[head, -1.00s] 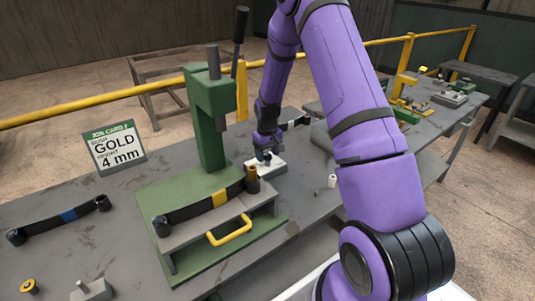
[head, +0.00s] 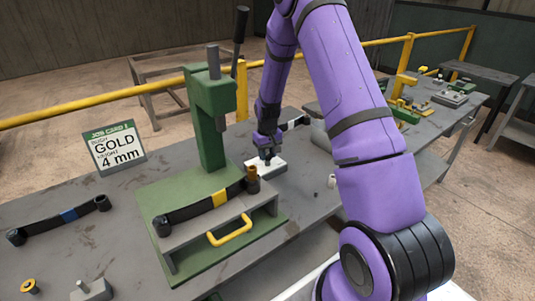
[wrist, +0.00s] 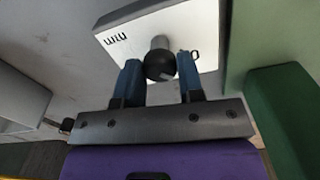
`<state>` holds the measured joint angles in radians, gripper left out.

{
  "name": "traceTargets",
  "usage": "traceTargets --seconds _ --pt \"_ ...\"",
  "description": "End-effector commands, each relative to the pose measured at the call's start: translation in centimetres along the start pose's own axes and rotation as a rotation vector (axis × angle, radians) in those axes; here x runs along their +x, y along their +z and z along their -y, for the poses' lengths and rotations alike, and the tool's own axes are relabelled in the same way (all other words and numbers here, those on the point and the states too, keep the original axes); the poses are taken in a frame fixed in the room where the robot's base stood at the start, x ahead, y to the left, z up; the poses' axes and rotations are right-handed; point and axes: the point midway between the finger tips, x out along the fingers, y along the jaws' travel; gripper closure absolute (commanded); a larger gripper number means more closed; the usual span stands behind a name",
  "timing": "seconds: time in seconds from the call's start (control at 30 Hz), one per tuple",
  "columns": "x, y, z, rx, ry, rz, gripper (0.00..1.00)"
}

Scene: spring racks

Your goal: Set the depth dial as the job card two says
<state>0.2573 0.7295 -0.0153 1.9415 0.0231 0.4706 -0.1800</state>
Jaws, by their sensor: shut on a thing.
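The depth dial (head: 280,168) looks like a small white block on the bench, just right of the green press. In the wrist view its white face (wrist: 195,22) carries the letters "mm", and a dark round knob (wrist: 160,64) stands up from it. My gripper (head: 267,158) reaches down over the dial. In the wrist view my gripper (wrist: 158,72) has its two blue fingers on either side of the knob, shut on it. The dial's setting cannot be read.
The green press (head: 210,115) stands left of my gripper. A spring bar with a yellow band (head: 219,198) lies on the grey step before it. A bar with a blue band (head: 69,216) lies left. Small parts (head: 331,181) sit right of the dial.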

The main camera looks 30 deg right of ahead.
Motion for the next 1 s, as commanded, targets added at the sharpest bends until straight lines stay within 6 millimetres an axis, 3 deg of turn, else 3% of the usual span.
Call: traceTargets --seconds 0.6,1.0 --pt "-0.02 0.01 0.02 0.515 0.001 0.0 0.88" --pt "-0.02 0.02 -0.06 0.717 0.001 0.0 0.88"
